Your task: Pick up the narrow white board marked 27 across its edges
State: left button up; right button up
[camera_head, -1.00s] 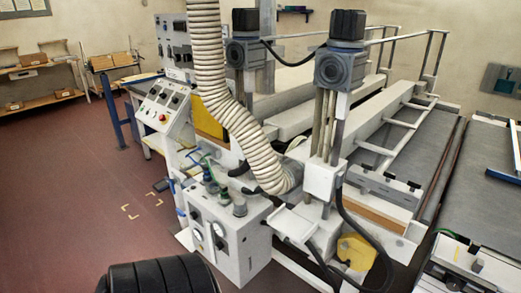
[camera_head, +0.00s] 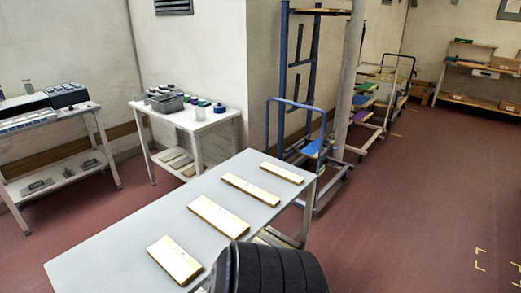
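Several flat whitish boards with tan edges lie apart in a row on a grey table (camera_head: 120,235). The nearest board (camera_head: 175,260) is short and fairly wide. Behind it lies a longer, wide board (camera_head: 219,216). Further back are a narrower board (camera_head: 250,189) and a narrow one (camera_head: 282,173) near the table's far right end. Small marks show on their tops, but they are too small to read, so I cannot tell which board bears 27.
A white cart (camera_head: 205,120) with a grey bin and jars stands behind the table, and another cart (camera_head: 75,112) stands at the left. A blue rack (camera_head: 298,70) and trolleys line the wall. Red floor (camera_head: 410,210) is open on the right.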

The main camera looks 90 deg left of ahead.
aim_at(181, 268)
jog(key=u, duration=3.55)
jog(key=j+z, duration=0.1)
jog(key=z, duration=0.9)
jog(key=k+j+z, duration=0.1)
jog(key=j+z, duration=0.35)
jog(key=k+j+z, duration=0.2)
jog(key=j+z, duration=0.25)
jog(key=k+j+z, duration=0.2)
jog(key=z, duration=0.25)
